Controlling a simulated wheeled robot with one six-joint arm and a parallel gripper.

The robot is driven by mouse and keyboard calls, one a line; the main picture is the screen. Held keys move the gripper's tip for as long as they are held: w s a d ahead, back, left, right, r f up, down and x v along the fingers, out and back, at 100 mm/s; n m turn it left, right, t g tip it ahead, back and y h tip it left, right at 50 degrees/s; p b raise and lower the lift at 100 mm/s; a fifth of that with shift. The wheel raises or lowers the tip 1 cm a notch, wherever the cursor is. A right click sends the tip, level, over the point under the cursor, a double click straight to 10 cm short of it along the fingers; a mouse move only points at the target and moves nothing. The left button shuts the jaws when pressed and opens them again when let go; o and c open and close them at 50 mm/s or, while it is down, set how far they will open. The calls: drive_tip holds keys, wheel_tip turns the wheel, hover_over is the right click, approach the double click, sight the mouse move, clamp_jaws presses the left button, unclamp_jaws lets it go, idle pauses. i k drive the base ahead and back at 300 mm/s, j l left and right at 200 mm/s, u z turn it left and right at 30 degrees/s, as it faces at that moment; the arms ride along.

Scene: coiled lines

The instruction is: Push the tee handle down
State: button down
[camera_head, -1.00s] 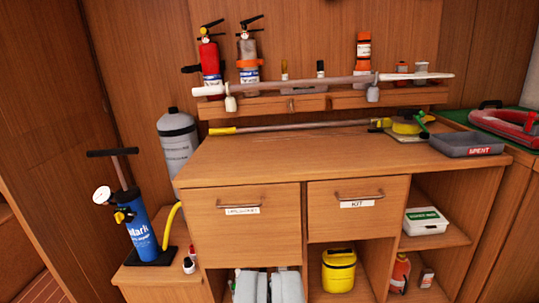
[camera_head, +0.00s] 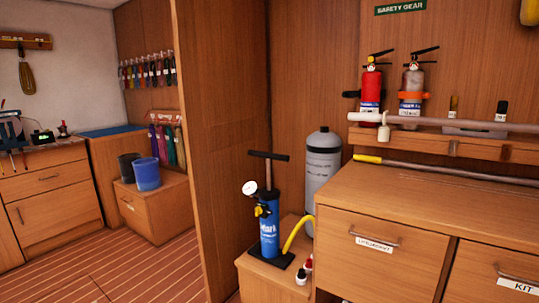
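The pump is upright on a black base on a low wooden box, left of the cabinet. It has a white round gauge on its upper left and a yellow hose at its right. My gripper is not visible in the head camera view.
A grey cylinder (camera_head: 323,180) stands close behind the pump on the right. The wooden cabinet (camera_head: 400,210) with labelled drawers fills the right. A wooden partition (camera_head: 215,130) stands at left. Small bottles (camera_head: 304,270) sit near the pump's base. Striped floor (camera_head: 105,265) is open at left.

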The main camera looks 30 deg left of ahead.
sight(268, 156)
drive_tip(key=i+j, duration=0.2)
drive_tip(key=i, duration=0.25)
drive_tip(key=i+j, duration=0.2)
drive_tip(key=i, duration=0.25)
drive_tip(key=i+j+u, duration=0.1)
drive_tip(key=i, duration=0.3)
drive_tip(key=i+j, duration=0.3)
drive_tip(key=i, duration=0.15)
